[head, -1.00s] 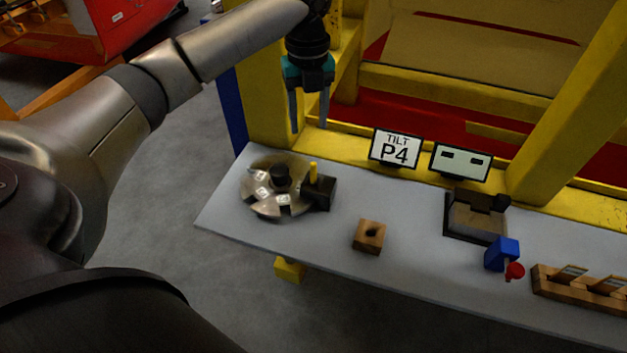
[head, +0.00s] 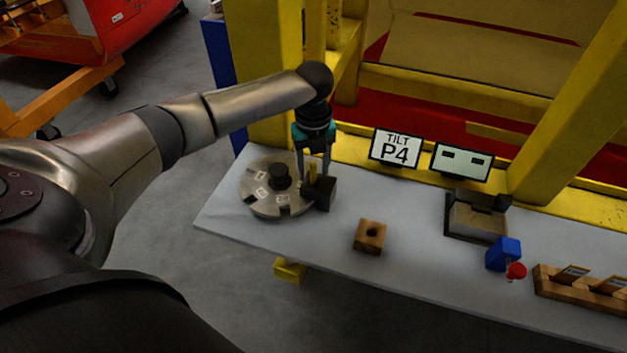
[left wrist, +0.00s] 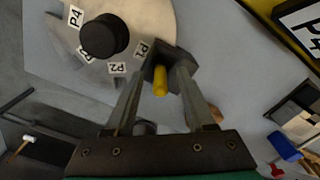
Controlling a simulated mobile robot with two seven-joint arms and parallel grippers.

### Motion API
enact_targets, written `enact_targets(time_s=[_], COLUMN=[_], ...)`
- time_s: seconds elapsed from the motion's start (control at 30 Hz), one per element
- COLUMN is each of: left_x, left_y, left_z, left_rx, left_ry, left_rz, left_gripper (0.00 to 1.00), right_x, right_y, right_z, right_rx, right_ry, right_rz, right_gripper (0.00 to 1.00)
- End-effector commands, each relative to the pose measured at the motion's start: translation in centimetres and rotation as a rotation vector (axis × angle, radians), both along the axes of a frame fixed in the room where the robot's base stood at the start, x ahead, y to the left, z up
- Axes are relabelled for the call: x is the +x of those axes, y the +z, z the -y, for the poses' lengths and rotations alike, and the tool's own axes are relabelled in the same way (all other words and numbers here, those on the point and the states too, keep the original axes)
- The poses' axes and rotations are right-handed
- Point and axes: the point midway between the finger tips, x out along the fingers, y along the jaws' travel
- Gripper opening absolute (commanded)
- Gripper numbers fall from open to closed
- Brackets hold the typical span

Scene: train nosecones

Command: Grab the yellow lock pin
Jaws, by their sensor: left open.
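The yellow lock pin (head: 312,173) stands upright in a dark block (head: 323,193) at the right edge of a round metal disc (head: 262,205) with a black knob. The pin also shows in the left wrist view (left wrist: 160,82), between the two fingers. My left gripper (head: 313,181) is open, pointing down, with its fingers on either side of the pin. I cannot tell whether a finger touches it. The disc carries white labels, P4, P1 and P2 among them. My right gripper is not in view.
A wooden block with a hole (head: 370,236) sits on the grey table (head: 330,270). A "TILT P4" sign (head: 395,149) and a second display (head: 461,162) stand behind.

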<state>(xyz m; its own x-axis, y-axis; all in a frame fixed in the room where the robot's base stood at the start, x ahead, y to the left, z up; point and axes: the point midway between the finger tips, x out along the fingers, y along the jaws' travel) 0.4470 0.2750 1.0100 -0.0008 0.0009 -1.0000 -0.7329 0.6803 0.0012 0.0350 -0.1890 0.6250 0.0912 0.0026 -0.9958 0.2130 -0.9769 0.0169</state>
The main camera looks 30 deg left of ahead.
Motion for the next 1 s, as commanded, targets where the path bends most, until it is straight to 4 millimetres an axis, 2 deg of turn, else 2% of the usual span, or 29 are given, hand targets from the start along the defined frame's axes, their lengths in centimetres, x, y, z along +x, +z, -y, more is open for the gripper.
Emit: enact_targets(time_s=[0.2, 0.7, 1.0], left_x=[0.02, 0.03, 0.03], left_y=[-0.06, -0.01, 0.01], left_z=[0.01, -0.02, -0.02], left_rx=[0.000, 0.000, 0.000], left_ry=[-0.001, 0.000, 0.000], left_rz=[0.001, 0.001, 0.001], left_gripper=[0.55, 0.00, 0.00], right_x=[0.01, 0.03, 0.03], right_y=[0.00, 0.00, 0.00], right_z=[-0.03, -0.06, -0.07], right_rx=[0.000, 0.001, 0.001], right_ry=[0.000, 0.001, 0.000], right_rz=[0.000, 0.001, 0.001], right_gripper=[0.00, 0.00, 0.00])
